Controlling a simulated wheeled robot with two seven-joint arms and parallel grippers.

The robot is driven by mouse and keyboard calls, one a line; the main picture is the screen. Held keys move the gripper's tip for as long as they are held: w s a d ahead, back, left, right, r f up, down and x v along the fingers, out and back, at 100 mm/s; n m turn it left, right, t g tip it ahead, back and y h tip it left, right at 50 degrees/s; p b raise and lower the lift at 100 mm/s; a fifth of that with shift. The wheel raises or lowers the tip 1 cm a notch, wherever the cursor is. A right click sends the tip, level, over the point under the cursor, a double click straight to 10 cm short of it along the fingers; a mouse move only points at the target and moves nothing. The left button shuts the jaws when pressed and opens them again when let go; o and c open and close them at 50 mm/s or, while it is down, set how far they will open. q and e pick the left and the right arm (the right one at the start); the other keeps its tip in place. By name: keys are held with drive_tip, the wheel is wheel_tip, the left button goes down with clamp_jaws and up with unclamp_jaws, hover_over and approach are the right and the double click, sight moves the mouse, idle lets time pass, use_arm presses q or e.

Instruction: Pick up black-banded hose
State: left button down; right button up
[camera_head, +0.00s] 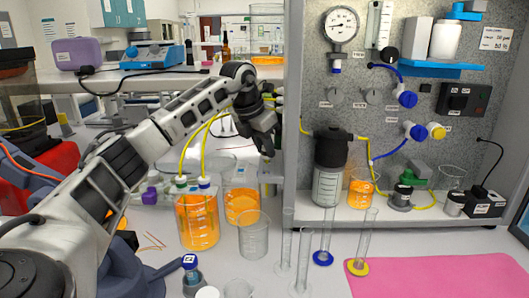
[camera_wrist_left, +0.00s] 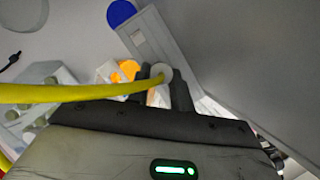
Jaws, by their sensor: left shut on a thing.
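My left gripper (camera_head: 267,150) is in front of the rig panel's left edge, above the orange-filled beakers. In the left wrist view its dark fingers (camera_wrist_left: 163,85) are shut around the end of a yellow hose (camera_wrist_left: 80,92), at a pale round piece. The hose runs off to the left in that view. My right gripper is not in view.
The grey rig panel (camera_head: 420,120) stands just right of the gripper, with a gauge (camera_head: 341,24) and a black-topped vessel (camera_head: 330,165). An orange-filled beaker (camera_head: 241,205), an empty beaker (camera_head: 253,236) and several glass cylinders stand below. A pink mat (camera_head: 450,278) lies at front right.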

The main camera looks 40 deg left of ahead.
use_arm(q)
wheel_tip(320, 180, up, 11)
drive_tip(key=s+a+b, duration=0.1)
drive_tip(key=s+a, duration=1)
drive_tip(key=a, duration=0.2)
drive_tip(key=shift+s+a+f, duration=0.15)
drive_tip(key=shift+s+a, duration=0.2)
drive_tip(key=shift+a, duration=0.05)
drive_tip(key=shift+r+p, duration=0.7)
drive_tip(key=shift+p, duration=0.25)
drive_tip(key=shift+w+d, duration=0.1)
